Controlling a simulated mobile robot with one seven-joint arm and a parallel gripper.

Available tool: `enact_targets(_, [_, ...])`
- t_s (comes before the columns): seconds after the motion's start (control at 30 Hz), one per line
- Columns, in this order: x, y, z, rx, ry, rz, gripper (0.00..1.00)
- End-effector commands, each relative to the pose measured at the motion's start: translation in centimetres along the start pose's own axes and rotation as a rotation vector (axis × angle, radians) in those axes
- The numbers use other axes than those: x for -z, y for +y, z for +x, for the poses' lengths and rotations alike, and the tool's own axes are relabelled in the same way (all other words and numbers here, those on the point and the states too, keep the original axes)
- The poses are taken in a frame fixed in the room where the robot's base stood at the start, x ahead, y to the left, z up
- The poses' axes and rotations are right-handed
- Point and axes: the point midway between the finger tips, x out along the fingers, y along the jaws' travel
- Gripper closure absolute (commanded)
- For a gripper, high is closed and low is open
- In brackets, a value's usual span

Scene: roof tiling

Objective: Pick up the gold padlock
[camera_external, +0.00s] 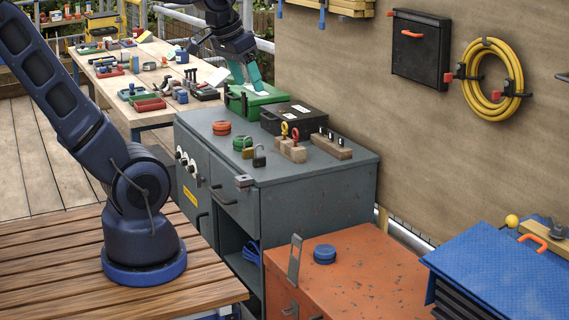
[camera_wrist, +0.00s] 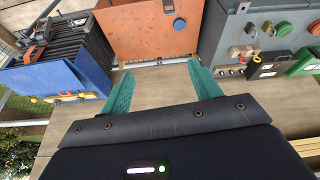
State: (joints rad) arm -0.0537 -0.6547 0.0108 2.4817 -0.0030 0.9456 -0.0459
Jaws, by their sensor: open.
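Two small padlocks stand side by side on the grey cabinet's top (camera_external: 345,168) in the external view. The left one looks like the gold padlock (camera_external: 247,153), with a dull brassy body; the right one (camera_external: 259,161) looks darker. My gripper (camera_external: 254,86) has teal fingers and is at the cabinet's far end, by the green case, beyond the padlocks. In the wrist view its fingers (camera_wrist: 160,70) are spread, with nothing between them.
Behind the padlocks are a green roll (camera_external: 242,143) and an orange-red roll (camera_external: 221,128). The green case (camera_external: 240,104) and black case (camera_external: 275,123) fill the far end. The cabinet's front right top is clear.

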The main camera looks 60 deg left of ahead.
Motion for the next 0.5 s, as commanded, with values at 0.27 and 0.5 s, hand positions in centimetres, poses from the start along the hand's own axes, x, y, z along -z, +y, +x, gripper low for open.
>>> enact_targets(0.27, [6.4, -3.7, 2.3, 0.034, -0.059, -0.196, 0.37])
enact_targets(0.5, [11.1, -8.0, 5.2, 0.063, -0.102, -0.363, 0.37])
